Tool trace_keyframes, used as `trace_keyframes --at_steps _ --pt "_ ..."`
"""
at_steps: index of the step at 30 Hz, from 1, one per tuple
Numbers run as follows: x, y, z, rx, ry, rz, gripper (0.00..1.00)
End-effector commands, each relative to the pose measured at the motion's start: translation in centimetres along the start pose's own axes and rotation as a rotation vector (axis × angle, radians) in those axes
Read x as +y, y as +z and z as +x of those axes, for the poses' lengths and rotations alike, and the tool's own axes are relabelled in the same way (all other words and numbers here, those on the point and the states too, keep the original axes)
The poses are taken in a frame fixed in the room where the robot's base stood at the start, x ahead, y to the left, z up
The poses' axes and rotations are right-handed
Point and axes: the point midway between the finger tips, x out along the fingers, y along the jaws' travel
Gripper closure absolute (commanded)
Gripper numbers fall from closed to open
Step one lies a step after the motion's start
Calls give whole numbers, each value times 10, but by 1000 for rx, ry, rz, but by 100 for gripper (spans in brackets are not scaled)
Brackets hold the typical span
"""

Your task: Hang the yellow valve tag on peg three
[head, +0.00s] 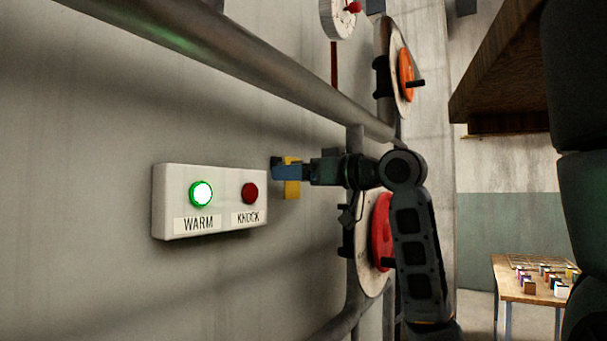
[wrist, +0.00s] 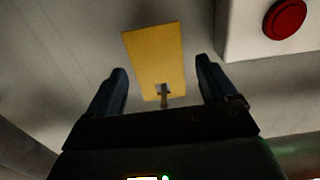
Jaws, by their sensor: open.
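The yellow valve tag (head: 292,189) is a flat yellow plate against the wall, partly hidden behind my gripper (head: 284,172) in the head view. In the wrist view the tag (wrist: 153,58) lies between and beyond the two fingers of my gripper (wrist: 163,82). The fingers are apart, with a visible gap on each side of the tag. A small dark peg (wrist: 164,97) shows at a slot near the tag's end. I cannot read a number for this peg.
A white box with a lit green WARM button (head: 202,194) and a red KNOCK button (head: 250,193) is left of my gripper. A thick pipe (head: 250,65) runs above. A red valve wheel (head: 382,231) is to the right. A table (head: 510,290) stands farther right.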

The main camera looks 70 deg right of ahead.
Motion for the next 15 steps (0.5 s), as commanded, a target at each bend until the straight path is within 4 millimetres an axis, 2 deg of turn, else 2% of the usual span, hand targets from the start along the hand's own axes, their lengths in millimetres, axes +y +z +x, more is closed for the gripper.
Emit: trace_keyframes --at_steps 3,15 --pt "0 0 0 0 0 0 16" --pt "0 0 0 0 -1 0 54"
